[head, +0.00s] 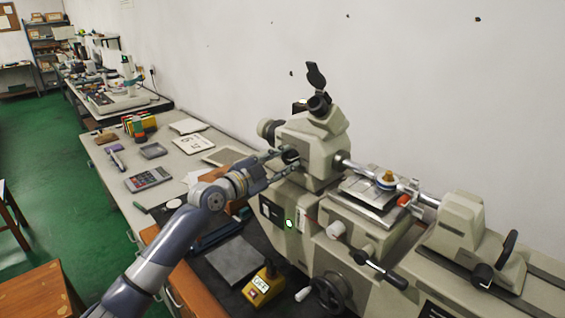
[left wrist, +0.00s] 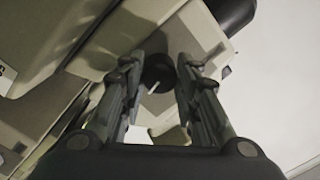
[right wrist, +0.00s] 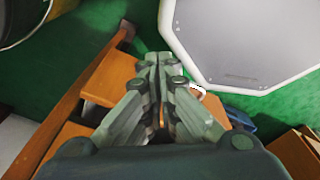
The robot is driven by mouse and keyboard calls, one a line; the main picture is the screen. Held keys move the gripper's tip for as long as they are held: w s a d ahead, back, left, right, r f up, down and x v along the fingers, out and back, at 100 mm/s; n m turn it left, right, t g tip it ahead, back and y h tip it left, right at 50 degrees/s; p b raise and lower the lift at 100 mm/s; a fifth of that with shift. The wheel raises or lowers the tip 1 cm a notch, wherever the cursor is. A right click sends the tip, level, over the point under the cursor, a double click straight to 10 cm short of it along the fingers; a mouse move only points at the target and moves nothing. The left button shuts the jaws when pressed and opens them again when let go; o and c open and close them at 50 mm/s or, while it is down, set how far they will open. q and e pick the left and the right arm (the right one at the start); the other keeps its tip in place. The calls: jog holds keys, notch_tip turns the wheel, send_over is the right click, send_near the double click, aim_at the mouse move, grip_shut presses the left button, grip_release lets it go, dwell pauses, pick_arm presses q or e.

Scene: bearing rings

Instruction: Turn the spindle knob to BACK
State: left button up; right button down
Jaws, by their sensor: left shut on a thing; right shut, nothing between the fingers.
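The spindle knob (head: 291,155) is a dark round knob on the side of the beige measuring machine (head: 318,135). My left gripper (head: 284,158) reaches it from the left, with its fingers around the knob. In the left wrist view the black knob (left wrist: 157,72) sits between the fingertips of the left gripper (left wrist: 160,75), and a pale pointer or mark shows on it. I cannot read any position label there. My right gripper (right wrist: 155,65) shows only in the right wrist view, shut and empty above the floor and wooden furniture.
A yellow box marked OFF (head: 264,285) and a handwheel (head: 328,294) stand in front of the machine. A calculator (head: 148,179) and papers lie on the bench at left. A grey-white panel (right wrist: 245,40) is near the right gripper.

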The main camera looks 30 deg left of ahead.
pick_arm(q)
jog(key=n, duration=0.3)
jog(key=shift+n, duration=0.3)
jog(key=n, duration=0.3)
jog(key=shift+g, duration=0.3)
jog(key=n, duration=0.4)
jog(key=shift+n+p, duration=0.3)
jog(key=shift+p, duration=0.1)
jog(key=shift+n+h+p, duration=0.3)
jog(key=shift+n, duration=1.6)
jog(key=o, duration=1.1)
jog(key=shift+c, duration=0.2)
jog(key=shift+s, duration=0.1)
jog(key=v, duration=1.1)
jog(key=shift+s+r, duration=0.15)
jog(key=shift+s, duration=0.2)
jog(key=shift+a, duration=0.2)
